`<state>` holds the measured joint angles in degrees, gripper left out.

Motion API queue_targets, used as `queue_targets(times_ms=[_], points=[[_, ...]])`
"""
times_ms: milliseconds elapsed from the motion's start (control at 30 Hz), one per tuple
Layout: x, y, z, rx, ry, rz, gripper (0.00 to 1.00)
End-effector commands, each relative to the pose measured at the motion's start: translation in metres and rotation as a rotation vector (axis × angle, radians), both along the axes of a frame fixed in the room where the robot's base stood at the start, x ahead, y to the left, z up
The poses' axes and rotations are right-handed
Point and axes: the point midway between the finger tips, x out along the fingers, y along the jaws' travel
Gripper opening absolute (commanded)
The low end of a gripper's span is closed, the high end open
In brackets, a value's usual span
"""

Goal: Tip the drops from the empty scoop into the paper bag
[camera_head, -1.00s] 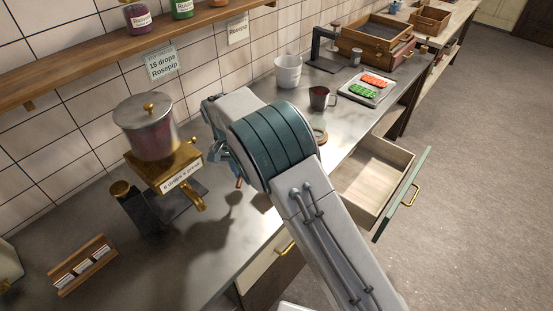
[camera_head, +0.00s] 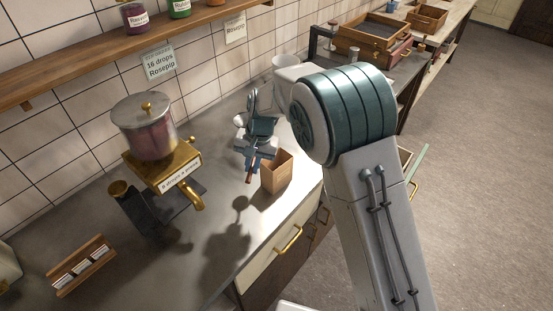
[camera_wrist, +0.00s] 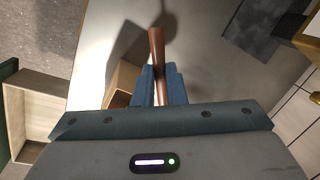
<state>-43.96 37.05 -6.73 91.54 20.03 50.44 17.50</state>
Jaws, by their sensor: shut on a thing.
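My gripper (camera_head: 256,155) is above the counter, just left of and behind the paper bag, shut on the scoop's brown handle (camera_head: 249,172). The handle also shows between the fingers in the wrist view (camera_wrist: 157,50). The scoop's bowl is hidden, so its tilt and any drops in it cannot be seen. The brown paper bag (camera_head: 278,175) stands upright and open-topped near the counter's front edge. In the wrist view, part of the bag (camera_wrist: 122,108) shows left of the fingers. Its inside is not clear enough to tell the contents.
A dispenser (camera_head: 148,128) labelled "8 drops a press" stands at left on the counter. A card (camera_head: 158,62) on the wall reads "16 drops Rosepip". A wooden card holder (camera_head: 82,265) is at front left. An open drawer (camera_wrist: 42,112) shows in the wrist view.

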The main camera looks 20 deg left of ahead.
Motion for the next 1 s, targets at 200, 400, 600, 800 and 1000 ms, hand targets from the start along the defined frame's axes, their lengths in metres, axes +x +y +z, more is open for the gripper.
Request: queue_targets(times_ms=[200,400,600,800,1000], points=[[0.003,-0.015,0.003,0.108,0.02,-0.005,0.0],[0.005,-0.027,0.004,0.206,0.037,-0.005,0.0],[0.007,-0.036,0.001,0.305,0.051,-0.004,0.0],[0.008,-0.042,0.001,0.404,0.067,-0.003,0.0],[0.008,-0.045,0.003,0.503,0.085,-0.004,0.0]])
